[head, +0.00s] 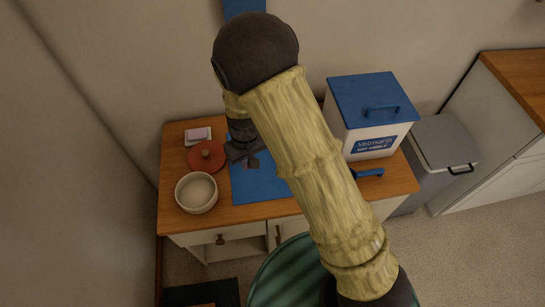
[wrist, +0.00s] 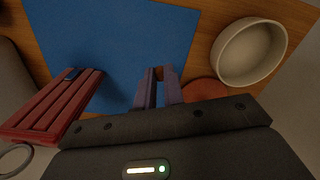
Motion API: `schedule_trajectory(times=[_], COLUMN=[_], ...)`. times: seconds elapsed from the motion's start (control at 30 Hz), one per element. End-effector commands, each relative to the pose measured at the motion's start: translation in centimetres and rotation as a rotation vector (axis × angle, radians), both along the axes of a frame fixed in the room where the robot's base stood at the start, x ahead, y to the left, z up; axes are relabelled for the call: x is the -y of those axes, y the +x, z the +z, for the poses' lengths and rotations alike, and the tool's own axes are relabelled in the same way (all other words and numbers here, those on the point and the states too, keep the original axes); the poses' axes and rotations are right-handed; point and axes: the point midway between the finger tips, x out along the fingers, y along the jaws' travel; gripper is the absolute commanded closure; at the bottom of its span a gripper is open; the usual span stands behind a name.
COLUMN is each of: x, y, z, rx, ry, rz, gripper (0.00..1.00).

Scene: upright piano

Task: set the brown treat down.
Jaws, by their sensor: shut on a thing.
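My gripper (wrist: 158,78) is shut on the brown treat (wrist: 159,73), a small brown bit showing between the purple-grey fingertips in the wrist view. In the head view my gripper (head: 250,160) is over the blue mat (head: 262,186), pointing down. The mat also shows behind the fingertips in the wrist view (wrist: 110,35). I cannot tell whether the treat touches the mat or is held above it. My arm hides part of the mat in the head view, and the treat is not clear there.
A cream bowl (head: 197,193) and a red round lid (head: 207,157) stand left of the mat on the wooden top (head: 225,212). A soap dish (head: 198,136) is behind. Right are a blue-lidded white bin (head: 372,112) and blue handle (head: 368,173). A red slatted thing (wrist: 55,105) shows in the wrist view.

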Motion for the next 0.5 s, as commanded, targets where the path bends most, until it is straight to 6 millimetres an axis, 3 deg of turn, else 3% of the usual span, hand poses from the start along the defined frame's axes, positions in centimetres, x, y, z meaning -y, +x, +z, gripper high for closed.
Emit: schedule_trajectory(times=[0.17,0.5], x=[0.1,0.1], y=[0.0,0.0], z=[-0.9,-6.1], rx=[-0.003,-0.003], ry=[-0.002,-0.001], rz=[-0.001,-0.002], gripper=[1.00,1.00])
